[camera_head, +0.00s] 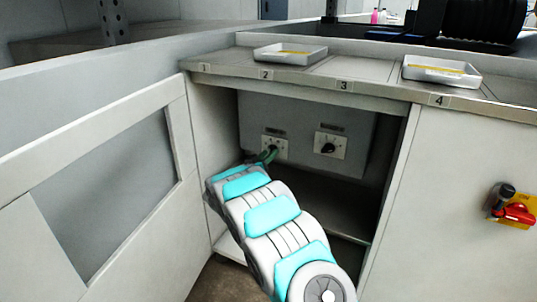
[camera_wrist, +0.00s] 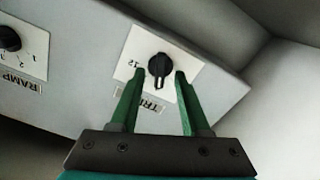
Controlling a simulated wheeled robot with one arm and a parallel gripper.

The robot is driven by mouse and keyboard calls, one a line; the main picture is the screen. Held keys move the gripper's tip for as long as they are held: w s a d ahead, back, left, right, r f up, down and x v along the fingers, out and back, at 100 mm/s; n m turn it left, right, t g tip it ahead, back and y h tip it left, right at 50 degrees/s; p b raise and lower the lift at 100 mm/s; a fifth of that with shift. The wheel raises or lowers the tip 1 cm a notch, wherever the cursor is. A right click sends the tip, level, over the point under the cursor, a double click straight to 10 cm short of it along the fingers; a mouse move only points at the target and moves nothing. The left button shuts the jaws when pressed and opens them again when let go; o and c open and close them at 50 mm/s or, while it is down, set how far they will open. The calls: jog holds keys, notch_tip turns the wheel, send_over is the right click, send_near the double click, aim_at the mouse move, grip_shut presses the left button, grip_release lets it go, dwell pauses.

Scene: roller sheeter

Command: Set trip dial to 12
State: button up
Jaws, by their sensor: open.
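The trip dial (camera_wrist: 160,68) is a black knob on a white plate, upside down in the wrist view, with its label partly hidden by a finger. Its pointer bar points down in that picture; a 12 shows left of the knob. My gripper (camera_wrist: 159,76) is open, its green fingertips showing on either side of the knob. I cannot tell whether they touch it or how deep they reach. In the head view the trip dial (camera_head: 274,145) is the left dial in the open cabinet, and my gripper (camera_head: 268,155) is at it, partly covering it.
The ramp dial (camera_wrist: 8,39) is beside the trip dial; it also shows in the head view (camera_head: 329,145). The cabinet door (camera_head: 90,180) stands open at left. A counter with two white trays (camera_head: 290,53) is above. A red switch (camera_head: 517,213) is on the right panel.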

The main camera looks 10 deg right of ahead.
jog(key=shift+w+d, duration=0.15)
jog(key=shift+w, duration=0.1)
grip_shut()
dwell(0.5)
